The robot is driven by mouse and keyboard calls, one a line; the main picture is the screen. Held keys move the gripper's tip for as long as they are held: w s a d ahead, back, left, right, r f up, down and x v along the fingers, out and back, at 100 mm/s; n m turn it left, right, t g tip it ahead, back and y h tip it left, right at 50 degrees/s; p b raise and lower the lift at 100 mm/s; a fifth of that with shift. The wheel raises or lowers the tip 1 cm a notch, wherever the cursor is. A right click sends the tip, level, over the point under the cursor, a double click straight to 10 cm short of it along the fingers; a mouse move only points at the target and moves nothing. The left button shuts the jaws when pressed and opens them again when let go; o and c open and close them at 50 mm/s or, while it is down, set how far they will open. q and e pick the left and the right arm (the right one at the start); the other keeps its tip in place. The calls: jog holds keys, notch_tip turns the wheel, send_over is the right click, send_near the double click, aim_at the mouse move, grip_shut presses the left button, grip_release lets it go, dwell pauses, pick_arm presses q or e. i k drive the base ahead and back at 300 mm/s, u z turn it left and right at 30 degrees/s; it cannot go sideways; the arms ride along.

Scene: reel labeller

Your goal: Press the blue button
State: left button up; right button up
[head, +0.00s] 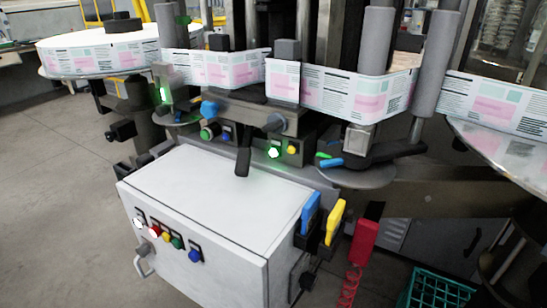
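A blue button (194,255) sits at the right end of a row of buttons on the front face of a white control box (215,190). To its left in the same row are a green button (177,242), a yellow button (166,237), a red button (155,230) and a white button (138,222). Nothing covers the blue button. A smaller blue knob or button (226,136) also shows on the machine behind the box. Neither of my grippers is in view.
A printed label web (355,92) runs across the machine behind the box, between reels at left and right. Blue and yellow handled items (335,222) and a red coiled-cord device (364,240) hang at the box's right. A green crate (435,290) stands lower right. Floor at left is clear.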

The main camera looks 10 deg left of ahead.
aim_at(194, 255)
jog(key=u, duration=0.25)
jog(key=k, duration=0.45)
jog(key=u, duration=0.6)
jog(key=i, duration=0.55)
jog(key=u, duration=0.05)
